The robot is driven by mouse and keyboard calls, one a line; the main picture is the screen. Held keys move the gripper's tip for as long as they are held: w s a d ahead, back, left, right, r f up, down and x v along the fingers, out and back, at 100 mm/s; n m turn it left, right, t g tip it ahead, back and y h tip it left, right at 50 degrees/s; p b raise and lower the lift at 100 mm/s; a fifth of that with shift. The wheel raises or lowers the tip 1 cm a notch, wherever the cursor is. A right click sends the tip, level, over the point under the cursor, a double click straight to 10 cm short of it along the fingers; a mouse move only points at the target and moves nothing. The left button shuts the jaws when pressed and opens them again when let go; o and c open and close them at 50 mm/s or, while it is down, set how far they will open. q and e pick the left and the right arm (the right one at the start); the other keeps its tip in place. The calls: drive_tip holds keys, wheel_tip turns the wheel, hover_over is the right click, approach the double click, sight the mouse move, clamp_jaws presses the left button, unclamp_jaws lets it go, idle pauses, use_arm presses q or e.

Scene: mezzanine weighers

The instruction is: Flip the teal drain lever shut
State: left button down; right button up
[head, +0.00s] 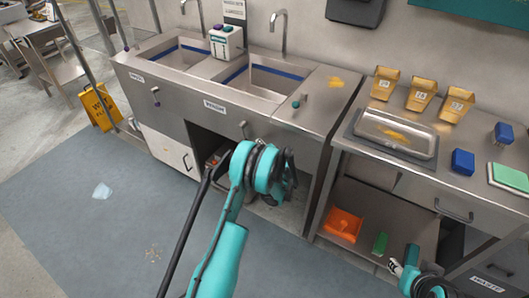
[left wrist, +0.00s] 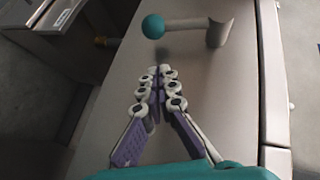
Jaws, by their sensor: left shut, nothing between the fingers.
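The drain lever has a teal ball knob and a pale grey arm. My left gripper (left wrist: 158,70) is shut and empty. Its fingertips are just short of the lever, apart from it.
Two sink basins (head: 180,52) with taps are left of the lever. A white dispenser (head: 226,42) stands between them. The right table has a metal tray (head: 395,132), yellow bins (head: 421,95) and blue blocks (head: 463,162). The steel around the lever is mostly clear.

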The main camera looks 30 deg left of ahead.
sight(243, 135)
use_arm(q)
drive_tip(key=shift+s+a+f+b, duration=0.1)
drive_tip(key=shift+a+f+b, duration=0.15)
drive_tip(key=shift+a, duration=0.4)
drive_tip(key=shift+s+a+f+b, duration=0.1)
drive_tip(key=shift+a+f+b, duration=0.1)
drive_tip(key=shift+a, duration=0.4)
drive_tip(key=shift+a+f+b, duration=0.2)
drive_tip(key=shift+a+f, duration=0.05)
drive_tip(key=shift+a, duration=0.4)
use_arm(e)
drive_tip(key=shift+f, duration=0.9)
use_arm(q)
drive_tip(key=shift+a+f, duration=0.55)
drive_tip(key=shift+a, duration=0.2)
